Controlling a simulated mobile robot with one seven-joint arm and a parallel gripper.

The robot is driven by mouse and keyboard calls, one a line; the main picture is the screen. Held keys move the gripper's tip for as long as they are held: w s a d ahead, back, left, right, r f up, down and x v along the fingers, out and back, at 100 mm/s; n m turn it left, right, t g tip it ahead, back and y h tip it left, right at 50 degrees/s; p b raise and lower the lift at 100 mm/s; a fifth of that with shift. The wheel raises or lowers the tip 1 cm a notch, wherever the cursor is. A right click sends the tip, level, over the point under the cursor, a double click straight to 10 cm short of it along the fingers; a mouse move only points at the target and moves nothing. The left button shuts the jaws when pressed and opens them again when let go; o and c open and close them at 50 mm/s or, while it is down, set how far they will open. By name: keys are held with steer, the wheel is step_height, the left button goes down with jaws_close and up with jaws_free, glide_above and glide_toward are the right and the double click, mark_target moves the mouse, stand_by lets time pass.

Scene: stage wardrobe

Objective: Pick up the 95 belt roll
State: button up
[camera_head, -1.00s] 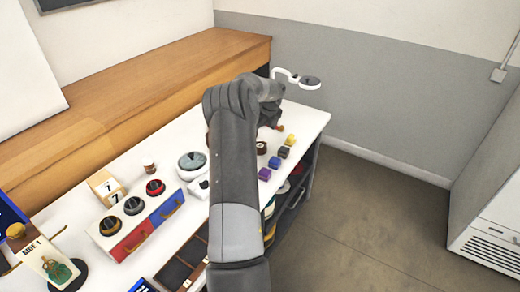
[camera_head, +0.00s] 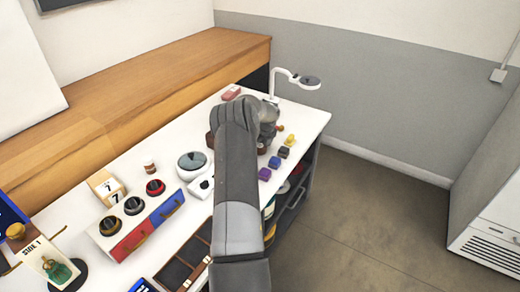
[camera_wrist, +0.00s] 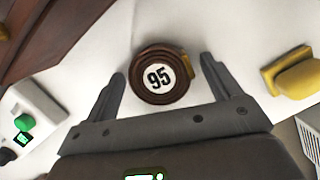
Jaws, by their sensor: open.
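The 95 belt roll (camera_wrist: 160,95) is a round brown coil with a white top marked 95. In the wrist view it lies on the white table top, between and slightly beyond the fingers of my gripper (camera_wrist: 162,82). The gripper is open, one finger on each side of the roll, with gaps on both sides. In the head view, my arm covers most of the gripper and the roll; only a brown edge (camera_head: 262,150) shows beside the wrist.
A yellow object (camera_wrist: 293,75) lies right of the roll in the wrist view; a dark brown wooden thing fills the upper left. In the head view, purple (camera_head: 265,174) and blue (camera_head: 275,162) blocks stand right of my arm. A white lamp (camera_head: 285,78) stands behind.

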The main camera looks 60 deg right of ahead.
steer(key=shift+c, duration=0.3)
steer(key=c, duration=1.1)
steer(key=shift+o, duration=0.2)
steer(key=shift+r, duration=0.1)
